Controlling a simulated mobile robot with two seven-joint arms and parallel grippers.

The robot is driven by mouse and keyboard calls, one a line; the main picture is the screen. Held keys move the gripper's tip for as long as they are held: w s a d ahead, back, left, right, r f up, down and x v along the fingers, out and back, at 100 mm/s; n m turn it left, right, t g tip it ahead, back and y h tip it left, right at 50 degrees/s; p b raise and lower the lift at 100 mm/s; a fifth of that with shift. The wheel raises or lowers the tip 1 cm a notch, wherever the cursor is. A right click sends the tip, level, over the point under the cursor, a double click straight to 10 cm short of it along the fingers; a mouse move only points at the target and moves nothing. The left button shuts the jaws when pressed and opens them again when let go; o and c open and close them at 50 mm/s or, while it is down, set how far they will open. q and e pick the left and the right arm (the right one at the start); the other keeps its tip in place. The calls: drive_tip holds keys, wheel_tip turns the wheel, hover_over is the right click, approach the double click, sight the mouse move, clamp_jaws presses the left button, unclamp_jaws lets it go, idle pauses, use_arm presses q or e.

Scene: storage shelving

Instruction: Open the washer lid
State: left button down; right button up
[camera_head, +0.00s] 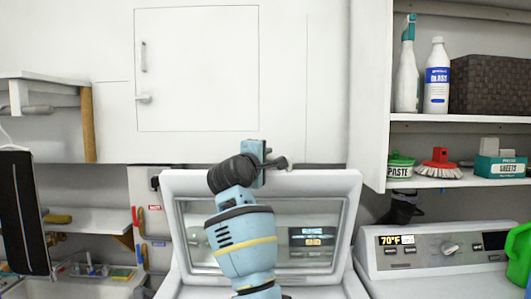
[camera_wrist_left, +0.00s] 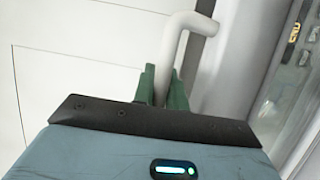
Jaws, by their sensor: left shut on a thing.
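The washer lid (camera_head: 343,190) is white with a large glass window and stands raised, its top edge in front of the back wall. A reflection of a lit display shows in the glass. My left gripper (camera_head: 272,163) is at the top edge of the lid, with my arm crossing in front of the window. In the left wrist view my green fingertips (camera_wrist_left: 163,86) are shut on the lid's white bent handle (camera_wrist_left: 186,24). The washer's tub and lower body are mostly hidden or out of frame. My right gripper is in neither view.
A dryer with a control panel (camera_head: 448,246) stands to the right, with a green jug (camera_head: 518,257) on it. Open shelves above hold bottles, a dark basket (camera_head: 488,84) and boxes. A wall cabinet door (camera_head: 197,70) is behind. A sink area lies at left.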

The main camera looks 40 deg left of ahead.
use_arm(q)
drive_tip(key=shift+s+d+f, duration=0.1)
drive_tip(key=shift+s+d, duration=0.15)
drive_tip(key=shift+s, duration=0.05)
drive_tip(key=shift+w+a, duration=0.1)
drive_tip(key=shift+w, duration=0.05)
drive_tip(key=c, duration=1.7)
unclamp_jaws()
drive_tip(key=shift+v, duration=3.95)
drive_tip(key=shift+f, duration=0.1)
